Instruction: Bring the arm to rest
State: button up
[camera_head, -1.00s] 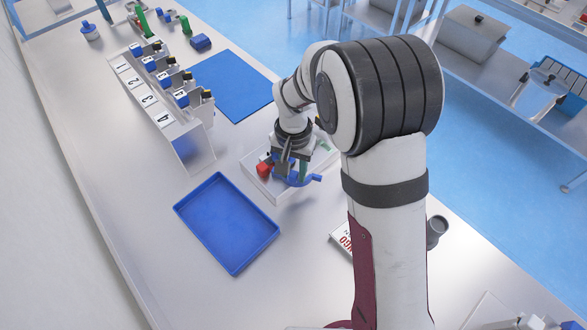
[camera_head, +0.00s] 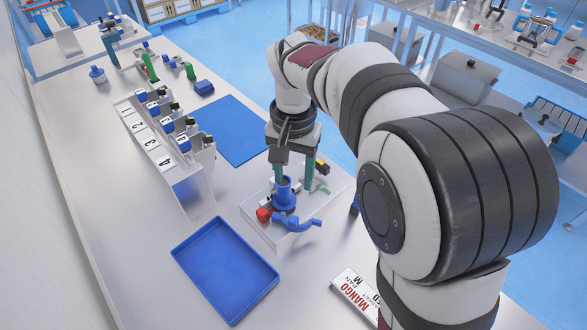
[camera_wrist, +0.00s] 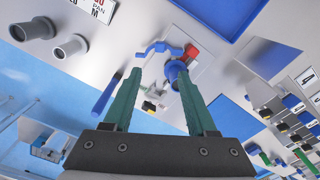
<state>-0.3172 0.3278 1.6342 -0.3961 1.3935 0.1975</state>
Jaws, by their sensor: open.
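My gripper (camera_head: 292,178) is open, pointing down above a shallow clear tray (camera_head: 256,231) on the bench. Its two green fingers also show in the wrist view (camera_wrist: 158,92), with nothing between them that I can see held. In the tray are a blue pipe-like part (camera_head: 290,212), a red piece (camera_head: 263,214) and a part with a black and yellow end (camera_head: 322,167). The blue and red pieces also show in the wrist view, beyond the fingertips. Whether the fingertips touch anything cannot be told.
An empty blue tray (camera_head: 226,298) lies front left. A numbered rack (camera_head: 160,162) with several parts stands left, beside a blue mat (camera_head: 238,150). A MANGO label plate (camera_head: 352,290) lies right of the tray, near my arm. The bench between blue tray and rack is clear.

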jog(key=shift+r, duration=0.6)
jog(key=s+d+f+m+y, duration=0.1)
jog(key=s+d, duration=0.3)
jog(key=s, duration=0.8)
jog(key=s+d+f+m, duration=0.1)
jog(key=s+d, duration=0.4)
jog(key=s, duration=0.7)
jog(key=shift+s+f+y, duration=0.2)
jog(key=shift+s+y, duration=0.2)
